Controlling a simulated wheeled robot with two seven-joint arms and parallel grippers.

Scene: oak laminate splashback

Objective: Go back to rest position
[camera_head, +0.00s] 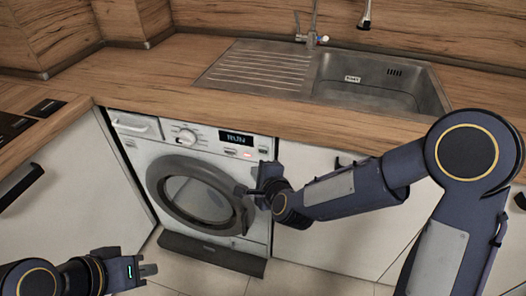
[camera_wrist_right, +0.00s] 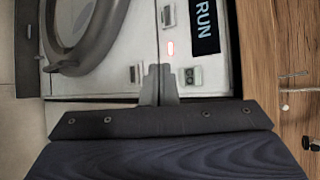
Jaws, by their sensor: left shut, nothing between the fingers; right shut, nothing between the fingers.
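My right gripper (camera_head: 258,190) is in front of the right side of the washing machine (camera_head: 258,222), near the edge of its round door (camera_head: 165,197). In the right wrist view its two fingers (camera_wrist_right: 159,84) are together and empty, in front of the machine's control panel. I cannot tell whether they touch the machine. The door looks closed, and the display (camera_head: 237,138) is lit; the wrist view reads RUN on it. My left gripper (camera_head: 148,270) is low at the bottom left, shut and empty, above the floor and apart from the machine.
The wooden worktop (camera_head: 170,88) with a steel sink (camera_head: 370,82) and tap (camera_head: 312,25) runs above the machine. White cabinet fronts (camera_head: 335,240) stand to its right. A drawer handle (camera_head: 20,186) juts out at left. Tiled floor (camera_head: 190,275) is free in front.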

